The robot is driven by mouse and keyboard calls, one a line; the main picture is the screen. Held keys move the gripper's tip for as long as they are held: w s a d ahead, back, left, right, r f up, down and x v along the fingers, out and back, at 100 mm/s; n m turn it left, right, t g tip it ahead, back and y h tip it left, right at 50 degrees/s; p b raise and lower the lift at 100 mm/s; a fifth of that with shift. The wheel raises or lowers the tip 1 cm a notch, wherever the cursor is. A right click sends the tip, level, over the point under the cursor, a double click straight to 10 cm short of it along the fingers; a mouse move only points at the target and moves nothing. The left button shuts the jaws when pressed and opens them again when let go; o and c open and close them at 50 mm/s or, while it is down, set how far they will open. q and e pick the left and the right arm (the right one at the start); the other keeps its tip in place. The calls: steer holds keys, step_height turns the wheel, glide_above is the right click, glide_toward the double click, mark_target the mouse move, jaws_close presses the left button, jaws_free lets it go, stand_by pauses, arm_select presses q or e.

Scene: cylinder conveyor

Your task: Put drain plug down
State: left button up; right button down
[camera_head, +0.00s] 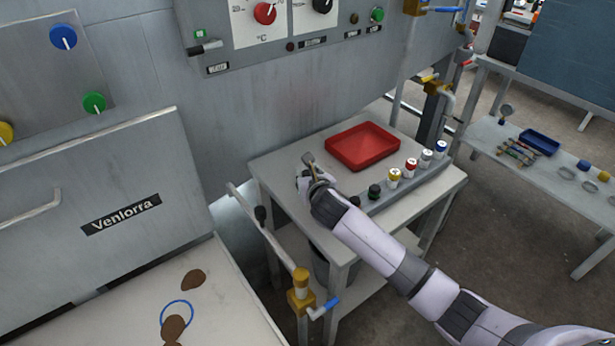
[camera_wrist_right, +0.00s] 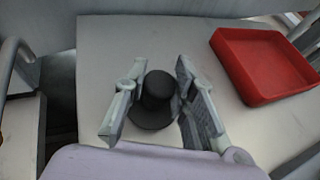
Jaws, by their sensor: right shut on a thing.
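The drain plug (camera_wrist_right: 152,112) is black with a round knob and a wider, flat round base. In the wrist view it sits between the two fingers of my right gripper (camera_wrist_right: 160,80), which is shut on it. In the head view my right gripper (camera_head: 311,170) is over the left part of the small grey table (camera_head: 278,172), left of the red tray. The plug is mostly hidden there by the gripper. I cannot tell whether its base touches the tabletop. My left gripper is not in view.
The red tray (camera_head: 363,147) is at the table's back; it also shows in the wrist view (camera_wrist_right: 262,66). A rack (camera_head: 418,180) with several coloured-cap bottles runs along the right side. A pipe with a brass valve (camera_head: 301,290) stands at front left.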

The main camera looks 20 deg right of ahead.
steer(key=shift+f, duration=0.45)
steer(key=c, duration=1.3)
jaws_free()
steer(key=shift+s+r, duration=0.15)
steer(key=p+v, duration=0.1)
steer(key=v, duration=1)
steer(key=shift+s+r, duration=0.1)
steer(key=shift+s, duration=0.25)
